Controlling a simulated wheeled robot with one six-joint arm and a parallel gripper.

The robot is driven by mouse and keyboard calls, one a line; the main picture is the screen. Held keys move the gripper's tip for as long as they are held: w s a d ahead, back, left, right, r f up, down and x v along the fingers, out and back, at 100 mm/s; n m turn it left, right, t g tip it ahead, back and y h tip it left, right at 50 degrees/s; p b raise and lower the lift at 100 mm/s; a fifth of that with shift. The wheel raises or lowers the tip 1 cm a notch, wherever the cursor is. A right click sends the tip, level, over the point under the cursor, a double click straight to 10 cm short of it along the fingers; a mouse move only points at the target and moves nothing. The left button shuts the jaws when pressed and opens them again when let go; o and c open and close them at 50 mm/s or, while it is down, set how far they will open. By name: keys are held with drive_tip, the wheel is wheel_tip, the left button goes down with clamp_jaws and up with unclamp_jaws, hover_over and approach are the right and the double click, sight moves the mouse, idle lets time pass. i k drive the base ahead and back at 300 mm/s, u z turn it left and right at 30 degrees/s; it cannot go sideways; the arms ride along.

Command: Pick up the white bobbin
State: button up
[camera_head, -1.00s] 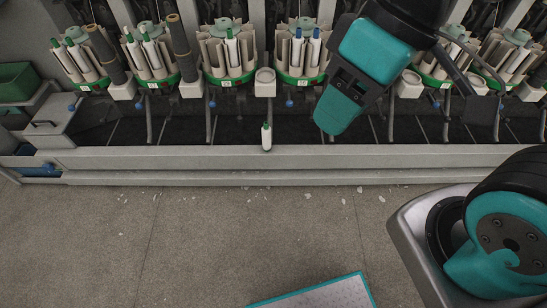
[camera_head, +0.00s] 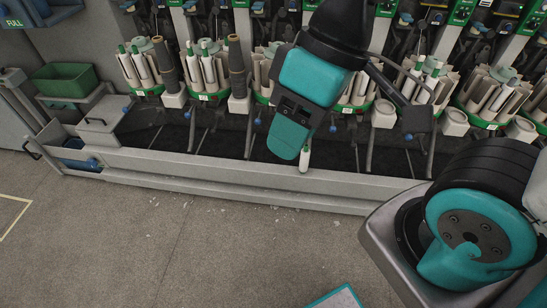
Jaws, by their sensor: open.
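A white bobbin (camera_head: 304,161) with a green tip stands upright on the front grey ledge of the machine, apart from the bobbins in the racks. My gripper (camera_head: 289,141), at the teal and black end of my arm, hangs in front of the machine. In the picture it overlaps the bobbin's upper left side. I cannot tell whether it touches the bobbin or how far in front it is. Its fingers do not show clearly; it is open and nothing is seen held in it.
Several round racks (camera_head: 421,78) with white, green-tipped bobbins line the machine behind the ledge (camera_head: 220,172). Dark cones (camera_head: 236,62) stand between racks. A green bin (camera_head: 62,80) is at the left. The grey floor (camera_head: 200,245) in front is mostly clear, with small scraps.

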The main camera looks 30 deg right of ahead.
sight(305, 153)
drive_tip(key=u, duration=0.05)
drive_tip(key=i, duration=1.25)
drive_tip(key=z, duration=0.65)
